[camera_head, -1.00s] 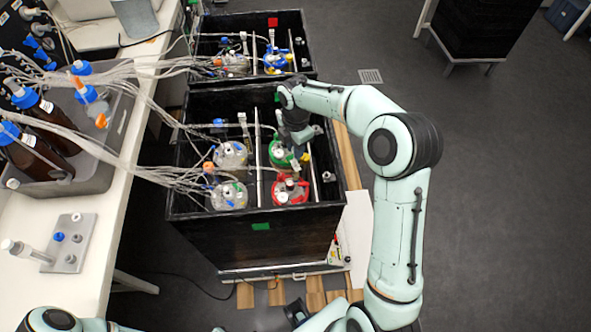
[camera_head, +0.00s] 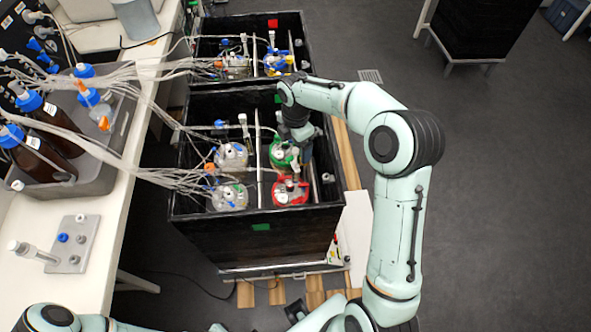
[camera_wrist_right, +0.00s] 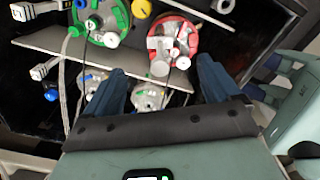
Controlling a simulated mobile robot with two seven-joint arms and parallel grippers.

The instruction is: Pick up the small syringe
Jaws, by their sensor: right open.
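My right gripper (camera_head: 303,147) is over the right half of the near black box (camera_head: 258,235), close to the green-ringed vessel (camera_head: 280,157) and the red-ringed vessel (camera_head: 290,191). In the right wrist view its dark fingers (camera_wrist_right: 160,66) are spread, with nothing held between them. The red-ringed vessel (camera_wrist_right: 184,28) lies beyond the fingertips, with small pale fittings on top. A pale syringe-like tube (camera_head: 33,252) lies at the bench plate (camera_head: 76,240), and another pale upright one (camera_head: 243,125) stands in the near box. I cannot tell which is the small syringe. My left gripper is out of view.
Tubing (camera_head: 125,80) runs from the bottles in a grey tray (camera_head: 95,180) on the bench to the boxes. A second black box (camera_head: 215,22) stands behind. A rod divides the near box. The floor (camera_head: 500,200) at right is clear.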

